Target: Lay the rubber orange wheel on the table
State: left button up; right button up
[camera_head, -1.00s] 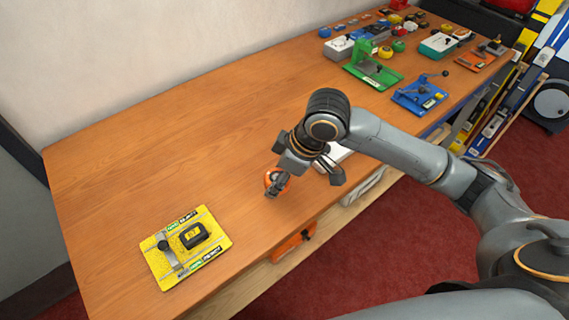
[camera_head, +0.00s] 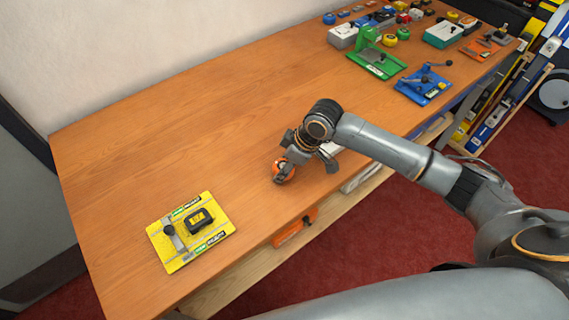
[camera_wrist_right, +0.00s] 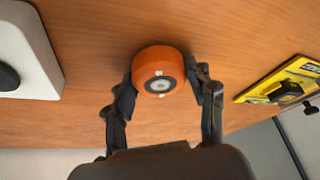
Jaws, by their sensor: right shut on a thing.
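The rubber orange wheel (camera_head: 284,171) is low over the wooden table (camera_head: 150,130), near its front edge; I cannot tell whether it touches the top. In the right wrist view the wheel (camera_wrist_right: 160,62) shows a grey hub facing the camera and sits between the two dark fingers. My right gripper (camera_wrist_right: 166,92) is shut on it. In the head view my right gripper (camera_head: 290,160) partly covers the wheel. My left gripper is not in view.
A yellow board with a black device (camera_head: 190,230) lies to the left. A white object (camera_wrist_right: 25,55) stands close beside the gripper. Green (camera_head: 377,62) and blue (camera_head: 424,86) fixtures stand farther right. The table's middle and back left are clear.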

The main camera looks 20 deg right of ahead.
jog(key=shift+f, duration=0.15)
jog(key=o, duration=1.2)
jog(key=shift+o, duration=0.2)
jog(key=v, duration=1.2)
jog(key=shift+b, duration=0.4)
